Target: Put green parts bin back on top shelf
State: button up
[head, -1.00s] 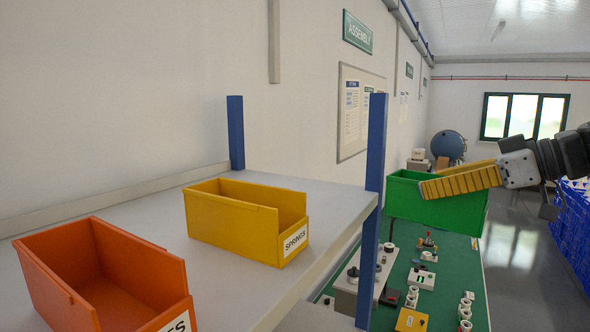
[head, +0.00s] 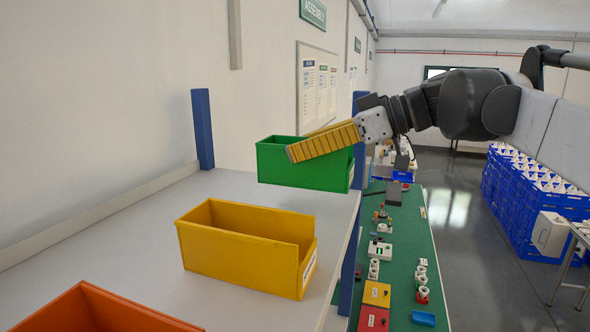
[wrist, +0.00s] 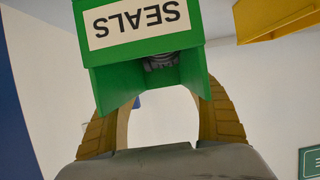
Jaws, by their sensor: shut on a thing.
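The green parts bin (head: 275,160) is in my gripper (head: 322,142) in the head view. My yellow ribbed fingers are shut on it, and it hangs level over the far right part of the grey top shelf (head: 150,235). Whether its underside touches the shelf I cannot tell. In the wrist view the green bin (wrist: 190,68) shows its white SEALS label, upside down, with a finger on each side and something dark inside. My gripper reaches in from the right.
A yellow bin (head: 225,255) stands on the shelf nearer me, with an orange bin (head: 95,312) at the front left. Blue posts (head: 203,130) rise at the shelf's edges. A green bench (head: 405,240) with parts lies lower right, with blue crates (head: 520,195) beyond.

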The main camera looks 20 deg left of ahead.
aim_at(292, 173)
jog(key=x, duration=0.2)
jog(key=shift+a+f, duration=0.35)
jog(key=shift+f, duration=0.15)
jog(key=shift+f+p, duration=0.55)
jog(key=shift+f, duration=1.3)
jog(key=shift+f, duration=0.1)
jog(key=o, duration=1.3)
